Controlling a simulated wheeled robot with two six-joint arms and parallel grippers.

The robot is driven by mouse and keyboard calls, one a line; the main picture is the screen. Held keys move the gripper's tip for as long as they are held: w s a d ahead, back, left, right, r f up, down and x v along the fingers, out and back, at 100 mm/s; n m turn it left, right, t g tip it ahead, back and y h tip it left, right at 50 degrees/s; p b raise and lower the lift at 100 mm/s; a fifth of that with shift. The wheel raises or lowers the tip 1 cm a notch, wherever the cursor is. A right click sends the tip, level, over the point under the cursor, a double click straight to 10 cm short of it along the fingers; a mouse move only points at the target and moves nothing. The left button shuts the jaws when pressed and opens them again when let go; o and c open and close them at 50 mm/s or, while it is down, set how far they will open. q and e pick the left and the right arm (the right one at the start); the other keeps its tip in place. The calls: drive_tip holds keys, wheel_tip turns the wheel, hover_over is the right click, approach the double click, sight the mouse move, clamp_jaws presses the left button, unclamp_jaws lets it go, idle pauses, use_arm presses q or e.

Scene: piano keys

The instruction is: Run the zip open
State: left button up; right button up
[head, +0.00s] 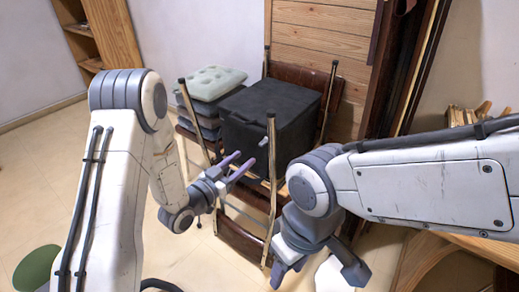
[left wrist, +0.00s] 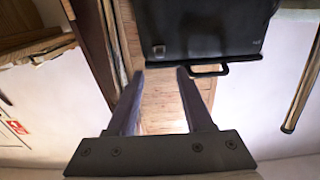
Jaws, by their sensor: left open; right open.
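A black box-shaped case (head: 268,112) sits on an upturned chair with metal legs. In the left wrist view the black case (left wrist: 205,28) is at the top, with a dark handle-like bar (left wrist: 205,72) along its lower edge and a small light fitting (left wrist: 158,48) near its left side. I cannot make out a zip line. My left gripper (head: 240,163) is open and empty, with its fingertips in front of the case's left side and apart in the left wrist view (left wrist: 161,74). My right gripper (head: 318,275) is open and empty, low and to the right of the case.
Chair legs (head: 271,190) rise close around the case. A pale green cushion (head: 212,82) lies on a stack at the left. Wood panels (head: 318,45) stand behind. A wooden curved piece (head: 425,262) is at the lower right. Floor at the left is open.

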sight(260, 145)
use_arm(q)
drive_tip(key=x, duration=0.9)
drive_tip(key=shift+d, duration=0.1)
clamp_jaws()
idle(1.1)
